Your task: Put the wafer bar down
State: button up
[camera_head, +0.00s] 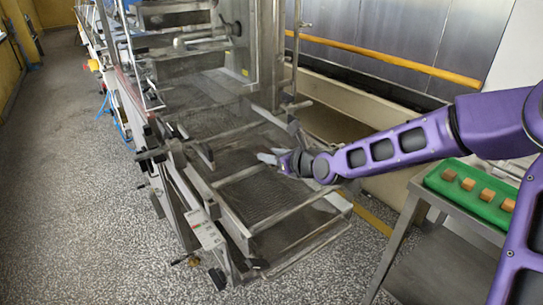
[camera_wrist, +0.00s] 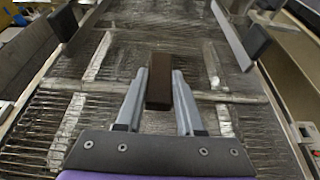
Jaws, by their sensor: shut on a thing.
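A dark brown wafer bar (camera_wrist: 159,80) is between the two grey fingers of my gripper (camera_wrist: 160,88) in the wrist view. My gripper is shut on it, with a finger along each side. Below it is the wire mesh of the enrober (camera_wrist: 75,110), with metal cross bars. I cannot tell the gap between the bar and the mesh. In the head view my gripper (camera_head: 272,157) is over the mesh (camera_head: 262,198), at the end of my purple arm. The bar is too small to make out there.
A green tray (camera_head: 436,186) with several tan bars stands on a metal table (camera_head: 448,212) at the right. Upright metal posts (camera_head: 268,60) and frame rails surround the mesh. Two dark flat guides (camera_wrist: 240,36) stick up at the far end in the wrist view.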

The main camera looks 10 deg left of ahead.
jog(key=o, duration=0.5)
jog(key=shift+f, duration=0.15)
jog(key=o, duration=0.5)
jog(key=shift+r, duration=0.2)
